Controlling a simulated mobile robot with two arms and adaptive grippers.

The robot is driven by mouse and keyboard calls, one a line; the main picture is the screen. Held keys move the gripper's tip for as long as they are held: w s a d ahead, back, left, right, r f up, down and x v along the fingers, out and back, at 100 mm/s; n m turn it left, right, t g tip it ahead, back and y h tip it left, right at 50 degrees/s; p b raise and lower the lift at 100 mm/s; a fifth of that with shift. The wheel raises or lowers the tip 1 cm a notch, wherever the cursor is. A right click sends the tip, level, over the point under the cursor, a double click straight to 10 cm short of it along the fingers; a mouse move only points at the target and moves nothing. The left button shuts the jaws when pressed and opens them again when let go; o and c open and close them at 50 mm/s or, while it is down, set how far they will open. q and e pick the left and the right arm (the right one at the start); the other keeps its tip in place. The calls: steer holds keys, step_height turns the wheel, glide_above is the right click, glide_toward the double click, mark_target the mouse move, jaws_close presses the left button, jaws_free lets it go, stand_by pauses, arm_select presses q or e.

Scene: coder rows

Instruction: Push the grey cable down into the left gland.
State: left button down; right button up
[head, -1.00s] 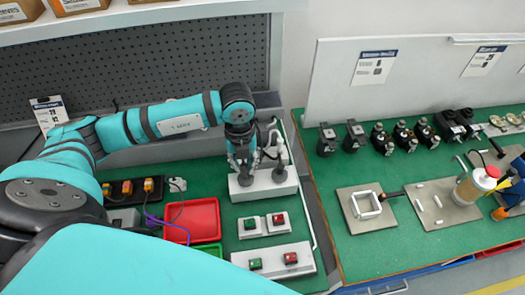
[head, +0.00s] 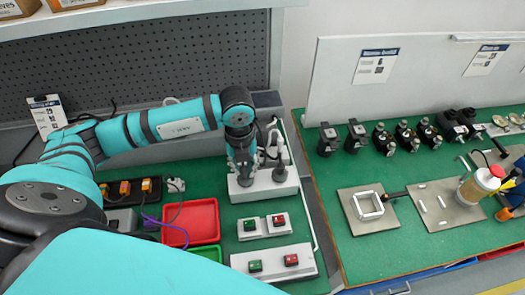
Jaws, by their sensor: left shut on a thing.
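A white block (head: 263,190) stands on the green bench mat and carries two dark grey glands side by side. My left gripper (head: 243,172) points down over the left gland and hides most of it. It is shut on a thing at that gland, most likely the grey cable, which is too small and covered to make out. The right gland (head: 279,173) stands clear of the gripper. A pale cable (head: 275,140) curves behind the block. How deep any cable sits in the left gland is hidden. My right gripper is not in view.
Two switch boxes with green and red buttons (head: 263,227) lie in front of the block. A red tray (head: 191,220) stands to the left. A grey pegboard (head: 130,75) rises behind. Another green bench with black parts and a jar (head: 485,183) is on the right.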

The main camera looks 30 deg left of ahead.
arm_select(q)
steer(key=shift+f, duration=0.3)
stand_by(0.5)
steer(key=c, duration=1.1)
jaws_free()
steer(key=shift+r, duration=0.1)
step_height(320, 180, up, 12)
steer(key=shift+f, duration=0.1)
